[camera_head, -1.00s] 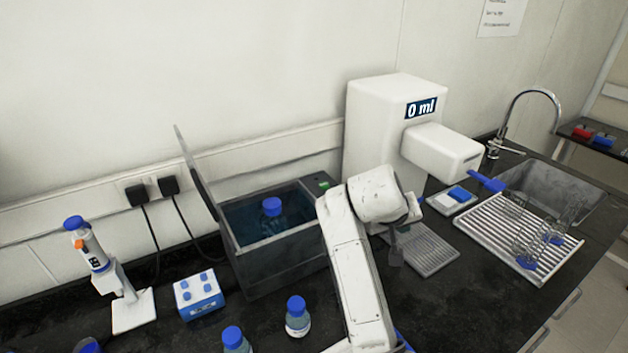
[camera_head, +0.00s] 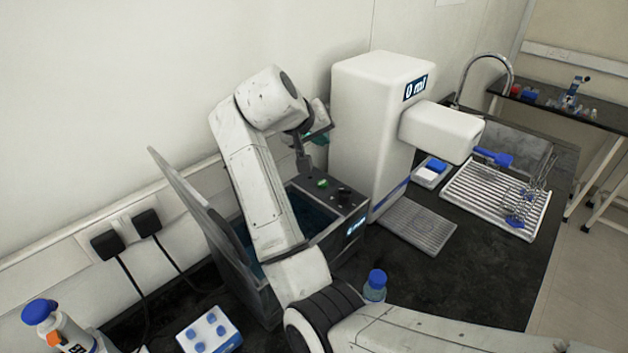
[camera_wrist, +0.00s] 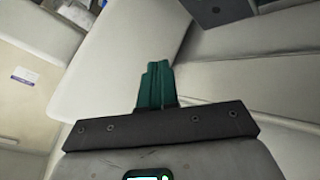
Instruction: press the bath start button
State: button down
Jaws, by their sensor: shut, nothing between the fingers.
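The water bath (camera_head: 352,245) is a dark box with its grey lid raised and blue water inside. My arm covers much of its middle. Which control is the start button is not labelled legibly. My gripper (camera_head: 322,134) is above the panel, apart from the button, near the white dispenser. In the wrist view its teal fingers (camera_wrist: 156,84) are together and empty, with pale surfaces beyond them. The button cannot be made out in the wrist view.
The tall white dispenser (camera_head: 375,110), reading 0 ml, stands close on the right of the bath. A blue-capped bottle (camera_head: 375,287) stands in front. A drying rack (camera_head: 485,205) and sink lie further right. Dark counter is clear at front right.

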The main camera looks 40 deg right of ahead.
jog(key=shift+f, duration=0.1)
jog(key=b, duration=0.4)
send_over(320, 185)
notch_tip(320, 185, down, 6)
jog(key=shift+w+f, duration=0.1)
jog(key=shift+f, duration=0.1)
jog(key=shift+f+b, duration=0.45)
jog(key=shift+f, duration=0.7)
jog(key=shift+f, duration=0.15)
dwell(0.9)
jog(key=shift+f, duration=0.25)
jog(key=shift+f, duration=0.45)
dwell(0.9)
jog(key=shift+r, duration=0.15)
jog(key=shift+r+p, duration=0.75)
jog(key=shift+p, duration=0.05)
